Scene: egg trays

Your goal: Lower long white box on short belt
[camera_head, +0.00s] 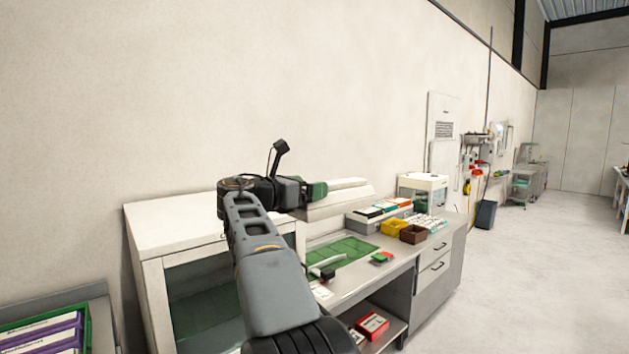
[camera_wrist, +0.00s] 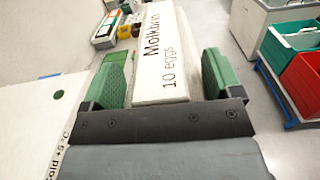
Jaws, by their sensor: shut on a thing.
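My gripper (camera_head: 316,191) is raised over the bench in the head view. In the wrist view its two green fingers (camera_wrist: 161,72) close on the sides of a long white box (camera_wrist: 172,38) with dark lettering, "10 eggs" among it. The box points away from the wrist; it also shows in the head view as a pale bar (camera_head: 340,204) to the right of the gripper. I cannot pick out the short belt with certainty in either view.
Below are a bench with a green mat (camera_head: 343,250), a yellow bin (camera_head: 392,227) and a brown bin (camera_head: 413,234). A white cabinet (camera_head: 175,224) stands left of it. Green (camera_wrist: 292,38) and red (camera_wrist: 303,78) crates lie right in the wrist view.

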